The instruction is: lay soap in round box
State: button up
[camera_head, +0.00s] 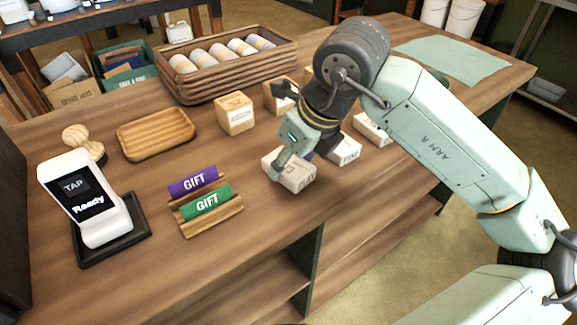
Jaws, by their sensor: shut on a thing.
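My gripper (291,160) is shut on a pale block with a printed front (292,178), which looks like a wrapped soap. The block is low over the wooden counter, near its front edge; I cannot tell if it touches the wood. Similar pale blocks lie behind and to the right: one (346,149) just right of the gripper and one (371,128) beside my arm. I see no plainly round box. A dark green rounded edge (441,79) shows behind my arm, mostly hidden, and I cannot tell what it is.
A slatted crate (187,97) with several wrapped rolls stands at the back. Two cube boxes (236,114) (279,97), a wooden tray (155,135), a stamp (84,142), a card reader (86,197) and a gift card holder (207,216) stand on the counter. A green mat (455,60) lies back right.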

jog(key=c, duration=0.5)
jog(key=shift+o, duration=0.2)
